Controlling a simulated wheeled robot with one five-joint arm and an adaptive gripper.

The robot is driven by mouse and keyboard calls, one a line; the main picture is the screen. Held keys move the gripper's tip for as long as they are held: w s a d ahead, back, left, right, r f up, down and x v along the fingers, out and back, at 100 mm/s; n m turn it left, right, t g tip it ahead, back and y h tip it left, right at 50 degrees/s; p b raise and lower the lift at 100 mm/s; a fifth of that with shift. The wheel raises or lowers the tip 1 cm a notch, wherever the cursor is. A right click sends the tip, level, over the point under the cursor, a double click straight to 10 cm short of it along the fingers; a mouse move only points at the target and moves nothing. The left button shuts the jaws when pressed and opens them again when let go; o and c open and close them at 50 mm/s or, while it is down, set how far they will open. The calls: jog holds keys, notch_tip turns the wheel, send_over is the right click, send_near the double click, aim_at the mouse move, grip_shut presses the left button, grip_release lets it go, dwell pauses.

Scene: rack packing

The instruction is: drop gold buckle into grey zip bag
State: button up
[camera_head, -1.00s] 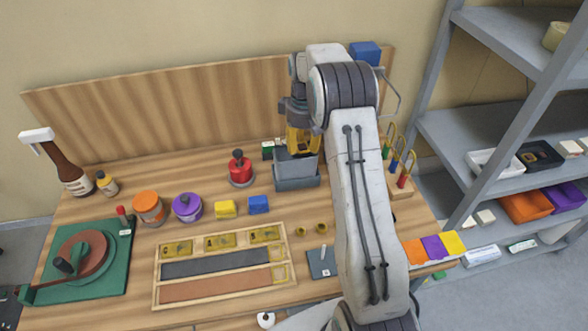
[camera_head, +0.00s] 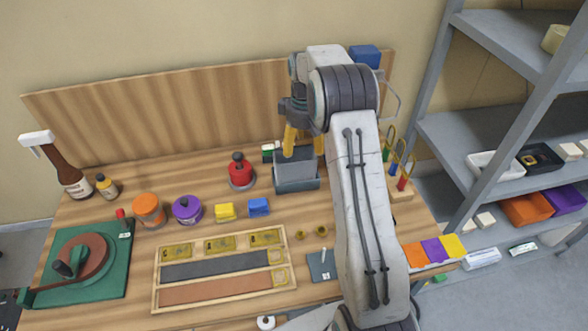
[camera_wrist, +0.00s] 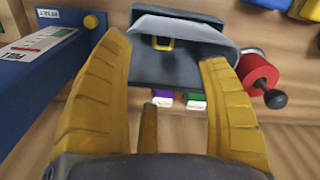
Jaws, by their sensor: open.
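The grey zip bag (camera_head: 296,180) stands upright near the back of the bench, left of my arm. In the wrist view the bag (camera_wrist: 170,72) lies ahead, between and beyond my yellow fingers. A small gold square frame, seemingly the gold buckle (camera_wrist: 162,43), shows against the bag's dark mouth, apart from both fingers. It looks to be inside the bag, though its depth is hard to judge. My gripper (camera_head: 304,150) is open over the bag, its fingers spread; it also shows in the wrist view (camera_wrist: 165,55) with nothing held.
A red pot (camera_head: 240,172) stands left of the bag. A blue labelled box (camera_wrist: 45,75) is close at the left in the wrist view. Yellow and blue blocks, a wooden tray (camera_head: 155,290) and two small gold pieces lie in front. A grey shelf rack stands right.

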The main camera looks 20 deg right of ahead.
notch_tip(320, 180, up, 11)
dwell(0.5)
jog(key=shift+r, duration=0.1)
dwell(0.5)
notch_tip(320, 180, down, 7)
jog(key=m, duration=0.3)
jog(key=s+a+f+m, duration=0.1)
jog(key=s+a+f, duration=0.1)
jog(key=s, duration=0.5)
jog(key=s+a+r+t, duration=0.1)
jog(key=s+a+r, duration=0.2)
jog(key=s, duration=0.5)
jog(key=s+a+r+n+t, duration=0.1)
jog(key=s+a+r+t, duration=0.1)
jog(key=s, duration=0.7)
jog(key=s+a+r+t, duration=0.1)
jog(key=s+a+r, duration=0.3)
jog(key=s+r, duration=0.2)
jog(key=shift+s+a+n+t+b, duration=0.35)
jog(key=shift+s+t+b, duration=0.1)
jog(key=shift+s, duration=0.9)
